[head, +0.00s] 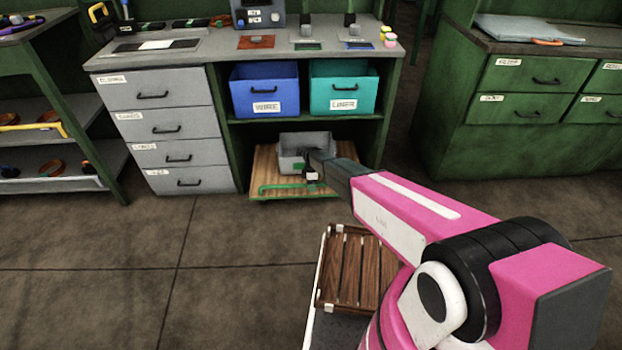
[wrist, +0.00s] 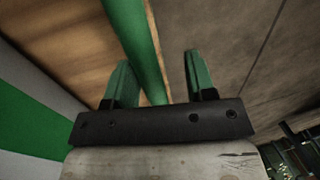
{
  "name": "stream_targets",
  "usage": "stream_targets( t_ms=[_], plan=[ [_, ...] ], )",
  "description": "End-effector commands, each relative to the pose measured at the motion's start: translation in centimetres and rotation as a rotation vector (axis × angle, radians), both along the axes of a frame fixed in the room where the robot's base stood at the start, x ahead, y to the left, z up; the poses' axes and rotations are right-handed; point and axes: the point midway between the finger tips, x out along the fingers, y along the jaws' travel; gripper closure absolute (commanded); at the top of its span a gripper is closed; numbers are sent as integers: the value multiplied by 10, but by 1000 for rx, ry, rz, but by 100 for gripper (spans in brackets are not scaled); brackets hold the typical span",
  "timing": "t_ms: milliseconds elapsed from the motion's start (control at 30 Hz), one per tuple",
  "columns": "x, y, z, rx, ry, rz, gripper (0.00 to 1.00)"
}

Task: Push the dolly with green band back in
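The wooden dolly (head: 265,171) sits low under the workbench, its front part sticking out past the bench front. A grey bin (head: 291,152) with a green mark stands on it. A green bar (head: 276,188) runs along the dolly's front edge. My gripper (head: 312,178) is at the dolly's front right, partly hidden by its own wrist. In the wrist view, my gripper (wrist: 156,60) has its two fingers apart, with the green bar (wrist: 140,45) running between them, nearer the left finger. The dolly's wood (wrist: 60,45) and the bin's green-and-pale side (wrist: 25,115) also show.
A blue bin (head: 265,90) and a teal bin (head: 343,88) sit on the shelf above. Grey drawers (head: 165,128) stand left of the dolly. A slatted wooden crate (head: 350,270) is in front, beside my arm. The floor (head: 225,245) ahead of the dolly is clear.

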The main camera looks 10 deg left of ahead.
Motion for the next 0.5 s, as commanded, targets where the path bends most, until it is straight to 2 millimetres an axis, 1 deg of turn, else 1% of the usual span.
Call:
stream_targets(
  t_ms=[33, 400, 500],
  plan=[
    [-12, -3, 2, 0, 0, 0, 49],
    [-73, -18, 2, 0, 0, 0, 49],
    [-86, -21, 2, 0, 0, 0, 49]
  ],
)
